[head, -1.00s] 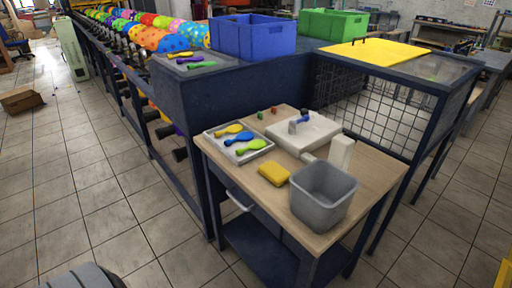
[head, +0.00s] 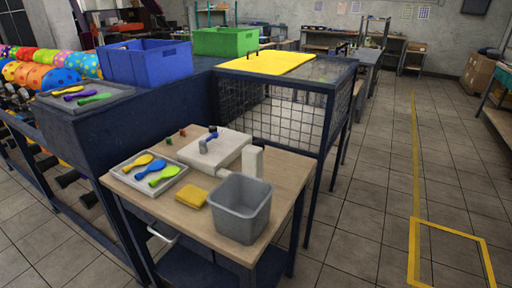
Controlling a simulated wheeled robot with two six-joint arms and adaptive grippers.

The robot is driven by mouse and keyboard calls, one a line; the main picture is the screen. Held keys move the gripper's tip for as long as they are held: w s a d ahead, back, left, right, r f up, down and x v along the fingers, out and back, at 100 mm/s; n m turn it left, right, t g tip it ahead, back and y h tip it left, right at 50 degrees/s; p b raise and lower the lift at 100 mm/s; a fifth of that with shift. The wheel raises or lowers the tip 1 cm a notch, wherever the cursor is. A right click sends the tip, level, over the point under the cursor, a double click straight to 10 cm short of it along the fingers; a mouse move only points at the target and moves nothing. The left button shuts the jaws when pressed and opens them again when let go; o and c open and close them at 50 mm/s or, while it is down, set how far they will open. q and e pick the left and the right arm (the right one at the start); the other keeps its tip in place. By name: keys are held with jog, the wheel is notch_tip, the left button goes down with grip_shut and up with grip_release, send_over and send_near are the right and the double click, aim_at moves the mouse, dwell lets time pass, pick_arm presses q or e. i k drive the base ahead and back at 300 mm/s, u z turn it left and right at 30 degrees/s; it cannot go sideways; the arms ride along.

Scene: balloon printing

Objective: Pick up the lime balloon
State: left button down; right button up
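The lime balloon (head: 164,175) lies flat in a pale tray (head: 124,182) on the wooden table (head: 180,214), at the tray's near right side. A blue balloon (head: 150,168) and a yellow balloon (head: 137,162) lie beside it in the same tray. Neither of my grippers shows in the head view.
A yellow sponge (head: 193,196), a grey bin (head: 240,208) and a white block device (head: 215,149) share the table. Blue (head: 147,63) and green (head: 225,41) crates stand on the higher bench behind. Floor to the right is clear.

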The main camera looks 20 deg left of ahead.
aim_at(165, 175)
jog(key=z, duration=0.05)
jog(key=k, duration=0.4)
jog(key=u, duration=1.6)
jog(key=i, duration=1.15)
jog(key=z, duration=0.4)
